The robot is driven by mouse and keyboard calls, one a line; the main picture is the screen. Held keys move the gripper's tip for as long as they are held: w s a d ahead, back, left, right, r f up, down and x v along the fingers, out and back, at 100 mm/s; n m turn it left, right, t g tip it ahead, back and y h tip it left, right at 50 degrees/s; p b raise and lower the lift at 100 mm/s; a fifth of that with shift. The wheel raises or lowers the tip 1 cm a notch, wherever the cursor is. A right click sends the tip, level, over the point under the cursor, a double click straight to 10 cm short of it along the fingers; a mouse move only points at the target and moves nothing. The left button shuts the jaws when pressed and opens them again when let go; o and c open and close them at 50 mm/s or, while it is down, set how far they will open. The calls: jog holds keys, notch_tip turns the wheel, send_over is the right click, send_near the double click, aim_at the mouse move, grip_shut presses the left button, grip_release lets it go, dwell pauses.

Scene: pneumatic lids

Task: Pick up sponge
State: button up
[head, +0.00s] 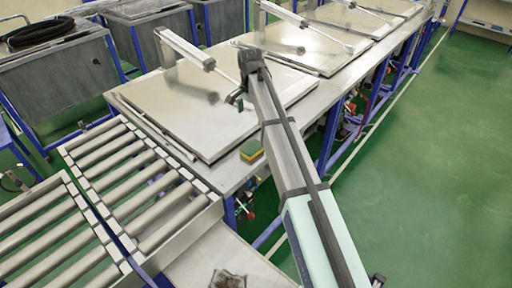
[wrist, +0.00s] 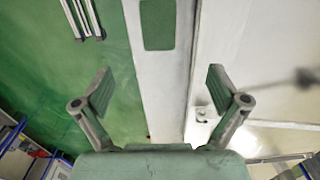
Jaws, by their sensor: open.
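The sponge (head: 251,150), green on top with a yellow side, lies on the metal bench edge beside the front lid. In the wrist view its green face (wrist: 158,25) shows at the top, ahead of my fingertips and roughly centred between them. My gripper (head: 236,98) is above the front lid, apart from the sponge in the head view. In the wrist view my gripper (wrist: 160,85) is open, with nothing between its two fingers.
The flat front lid (head: 215,105) has a pneumatic cylinder (head: 185,48) over it. More lids stand farther along the bench. A roller conveyor (head: 130,180) is at the left. Green floor (head: 430,170) lies open at the right.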

jog(key=b, duration=0.6)
send_near(252, 147)
notch_tip(252, 147, down, 5)
jog(key=shift+w+a+f, duration=0.1)
jog(key=shift+w+a, duration=0.05)
jog(key=shift+d+f+b, duration=0.2)
jog(key=shift+f+b, duration=1.15)
jog(key=shift+f, duration=1.25)
jog(key=shift+r, duration=0.1)
jog(key=c, duration=0.8)
